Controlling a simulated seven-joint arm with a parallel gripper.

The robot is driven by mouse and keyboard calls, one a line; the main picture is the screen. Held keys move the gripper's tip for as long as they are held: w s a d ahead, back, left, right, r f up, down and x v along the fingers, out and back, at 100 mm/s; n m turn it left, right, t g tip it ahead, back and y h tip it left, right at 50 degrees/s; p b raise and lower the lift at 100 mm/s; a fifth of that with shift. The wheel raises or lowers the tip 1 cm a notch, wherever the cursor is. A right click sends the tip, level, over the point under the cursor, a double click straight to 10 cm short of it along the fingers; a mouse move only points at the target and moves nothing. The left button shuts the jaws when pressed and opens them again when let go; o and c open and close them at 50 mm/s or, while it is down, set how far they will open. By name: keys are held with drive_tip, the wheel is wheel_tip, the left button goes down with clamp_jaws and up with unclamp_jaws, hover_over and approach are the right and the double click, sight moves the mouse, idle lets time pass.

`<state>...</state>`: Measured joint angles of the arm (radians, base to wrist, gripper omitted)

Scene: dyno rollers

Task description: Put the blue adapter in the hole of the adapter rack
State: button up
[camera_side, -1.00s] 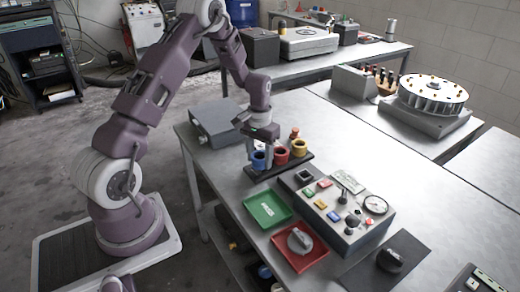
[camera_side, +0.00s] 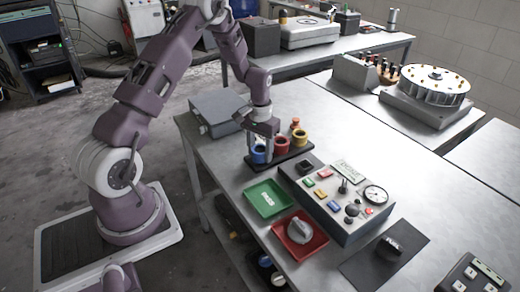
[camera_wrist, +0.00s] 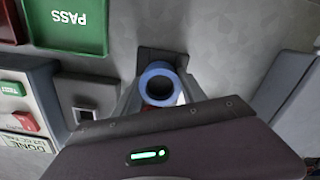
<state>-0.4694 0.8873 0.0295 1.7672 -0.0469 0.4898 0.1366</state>
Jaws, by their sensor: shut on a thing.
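The blue adapter (camera_side: 259,155) is a short ring with an open top, at the near left end of the dark adapter rack (camera_side: 291,158). My gripper (camera_side: 260,152) points down there and is shut on it. In the wrist view the blue adapter (camera_wrist: 160,84) sits between my fingers, and the grey rack end (camera_wrist: 158,54) shows beyond it.
A control box (camera_side: 337,203) with coloured buttons and a gauge stands right of the rack. A green PASS tray (camera_side: 267,198) and a red tray (camera_side: 299,236) holding a grey part lie in front. A grey box (camera_side: 217,110) stands behind left. Bare tabletop lies behind the rack.

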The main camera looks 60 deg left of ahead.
sight(260, 152)
drive_tip(key=o, duration=1.5)
wheel_tip(260, 152, up, 6)
drive_tip(key=shift+r, duration=0.1)
drive_tip(key=s+d+r+m+t, duration=0.1)
drive_tip(key=s+d+r, duration=0.1)
drive_tip(key=d+r, duration=0.45)
drive_tip(key=s+d+r+m+t, duration=0.1)
drive_tip(key=s+d+r, duration=0.2)
drive_tip(key=r, duration=0.6)
drive_tip(key=s+d+r+m+t, duration=0.1)
drive_tip(key=s+d+r, duration=0.1)
drive_tip(key=s, duration=0.4)
drive_tip(key=s+d+r+t, duration=0.1)
drive_tip(key=s+d+r, duration=0.1)
drive_tip(key=s+d, duration=0.3)
drive_tip(key=s+d+r+m+t, duration=0.1)
drive_tip(key=s+d+r, duration=0.2)
drive_tip(key=s, duration=0.5)
drive_tip(key=shift+s+d+m+t, duration=0.2)
drive_tip(key=shift+d+m+t, duration=0.1)
drive_tip(key=shift+d, duration=0.05)
